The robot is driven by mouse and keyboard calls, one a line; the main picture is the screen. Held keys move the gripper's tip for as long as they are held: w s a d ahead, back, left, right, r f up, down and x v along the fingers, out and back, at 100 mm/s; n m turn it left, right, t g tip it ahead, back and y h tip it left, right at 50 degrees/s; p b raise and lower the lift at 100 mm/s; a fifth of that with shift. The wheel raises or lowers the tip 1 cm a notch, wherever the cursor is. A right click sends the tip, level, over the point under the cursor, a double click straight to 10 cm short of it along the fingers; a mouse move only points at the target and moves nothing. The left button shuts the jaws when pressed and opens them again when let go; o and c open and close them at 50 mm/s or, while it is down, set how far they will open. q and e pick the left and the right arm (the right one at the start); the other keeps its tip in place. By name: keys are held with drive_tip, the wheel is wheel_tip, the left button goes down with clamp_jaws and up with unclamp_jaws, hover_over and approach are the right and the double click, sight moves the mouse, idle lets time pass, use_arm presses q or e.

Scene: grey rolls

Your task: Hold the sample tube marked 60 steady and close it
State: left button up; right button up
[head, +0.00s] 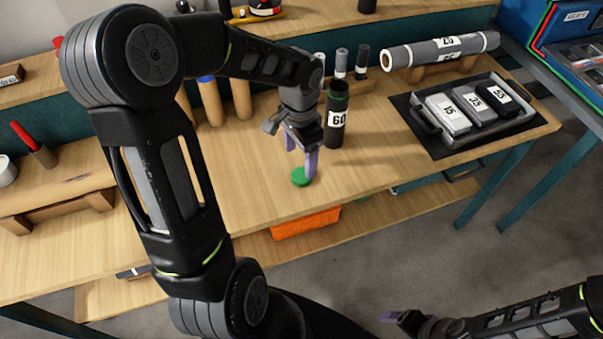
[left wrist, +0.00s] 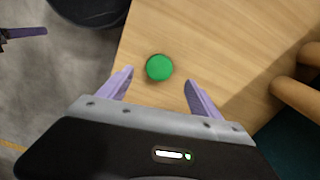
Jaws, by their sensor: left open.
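The sample tube marked 60 (head: 337,118) stands upright on the wooden bench, dark with a white label. Its top is open and shows a green rim. A round green cap (head: 301,177) lies on the bench near the front edge; it also shows in the left wrist view (left wrist: 159,68). My left gripper (head: 301,165) is open with purple fingers, just above the cap and to the left of the tube. In the left wrist view the cap sits ahead of and between the fingertips. My right gripper (head: 394,318) is low at the bottom, away from the bench; its opening is unclear.
Wooden pegs (head: 242,98) stand at the back left. An orange bin (head: 305,222) sits below the bench.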

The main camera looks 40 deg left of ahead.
sight(302, 174)
use_arm(q)
drive_tip(key=shift+f, duration=0.7)
drive_tip(key=shift+w+d+f+p, duration=0.15)
drive_tip(key=shift+f+p, duration=0.35)
drive_tip(key=shift+f, duration=2.15)
drive_tip(key=shift+c, duration=0.3)
drive_tip(key=c, duration=1.3)
drive_tip(key=shift+c, duration=0.2)
drive_tip(key=shift+r, duration=0.1)
wheel_tip(302, 174, up, 10)
drive_tip(key=shift+b, duration=0.4)
